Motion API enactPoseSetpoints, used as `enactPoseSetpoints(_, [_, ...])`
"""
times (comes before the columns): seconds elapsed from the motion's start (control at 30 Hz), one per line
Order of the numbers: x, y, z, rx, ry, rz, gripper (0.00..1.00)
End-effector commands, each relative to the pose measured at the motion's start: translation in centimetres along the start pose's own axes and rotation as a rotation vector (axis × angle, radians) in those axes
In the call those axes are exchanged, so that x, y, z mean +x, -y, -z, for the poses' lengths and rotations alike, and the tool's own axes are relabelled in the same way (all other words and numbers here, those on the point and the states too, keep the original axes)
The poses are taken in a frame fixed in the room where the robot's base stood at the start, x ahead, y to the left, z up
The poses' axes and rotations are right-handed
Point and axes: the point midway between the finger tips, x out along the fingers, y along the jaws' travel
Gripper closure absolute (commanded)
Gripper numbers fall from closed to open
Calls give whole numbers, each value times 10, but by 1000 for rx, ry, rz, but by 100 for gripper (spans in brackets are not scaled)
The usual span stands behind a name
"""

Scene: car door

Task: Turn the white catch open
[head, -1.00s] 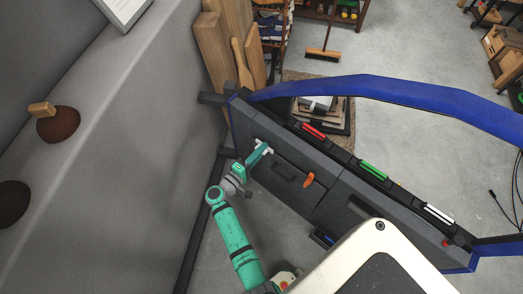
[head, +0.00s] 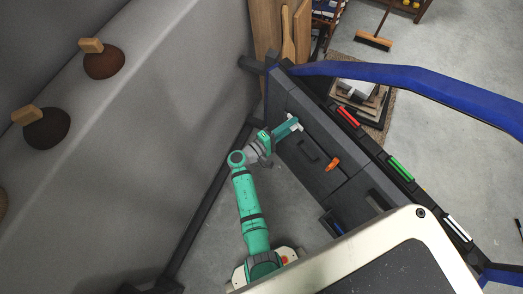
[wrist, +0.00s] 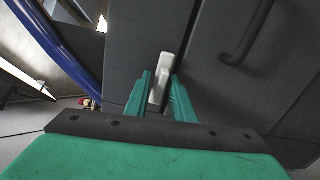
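The white catch (wrist: 160,78) is on the dark grey door panel (wrist: 125,40), and in the wrist view it lies between my two green fingers, slightly tilted. My gripper (wrist: 161,88) has its fingers apart, one on each side of the catch. I cannot tell whether both fingers press on it. In the head view my gripper (head: 290,125) reaches the upper left part of the door panel (head: 300,105), and white shows at its tip. The fingers partly hide the catch there.
An orange catch (head: 332,163) and a dark handle (head: 305,150) are on the same panel. Red (head: 348,117), green (head: 401,168) and white (head: 458,228) strips line the door's top. A blue frame (head: 420,75) arches beyond. A grey padded wall (head: 170,110) stands close on the left.

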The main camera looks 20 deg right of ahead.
Motion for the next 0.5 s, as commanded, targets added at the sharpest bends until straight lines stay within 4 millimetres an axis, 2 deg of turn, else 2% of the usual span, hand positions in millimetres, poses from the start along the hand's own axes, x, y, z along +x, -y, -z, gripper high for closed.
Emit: enactPoseSetpoints(0.5, [0, 4, -4, -502, 6, 9, 72])
